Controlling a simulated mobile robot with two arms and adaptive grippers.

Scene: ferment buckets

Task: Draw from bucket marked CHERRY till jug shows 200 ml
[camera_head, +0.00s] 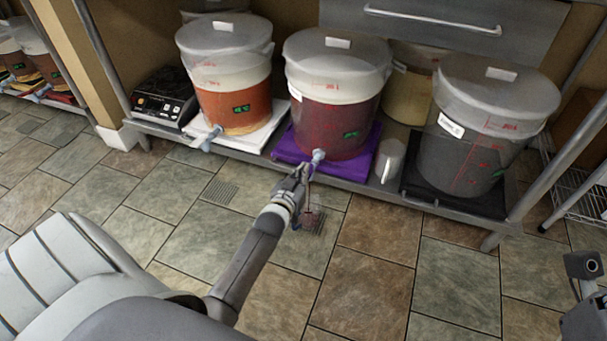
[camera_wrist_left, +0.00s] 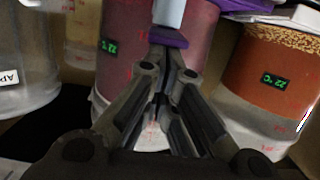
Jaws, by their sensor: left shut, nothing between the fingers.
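The middle bucket (camera_head: 333,115) holds dark red liquid and stands on a purple mat (camera_head: 288,148). The word on its side label is too small to read. Its pale tap (camera_head: 318,157) points out over the shelf's front edge. My left gripper (camera_head: 303,172) is shut and empty at this tap; in the left wrist view the closed fingers (camera_wrist_left: 165,75) lie close to the tap's purple part (camera_wrist_left: 168,38), contact unclear. A thin reddish line drops below the tap to a reddish patch (camera_head: 309,218) on the floor. A pale jug (camera_head: 388,161) stands on the shelf right of this bucket.
An orange-brown bucket (camera_head: 233,104) stands left on a white mat. A grey bucket (camera_head: 463,155) stands right on a black mat (camera_head: 422,190). A black appliance (camera_head: 165,97) sits far left. Part of my right arm (camera_head: 583,290) shows at lower right. The tiled floor ahead is open.

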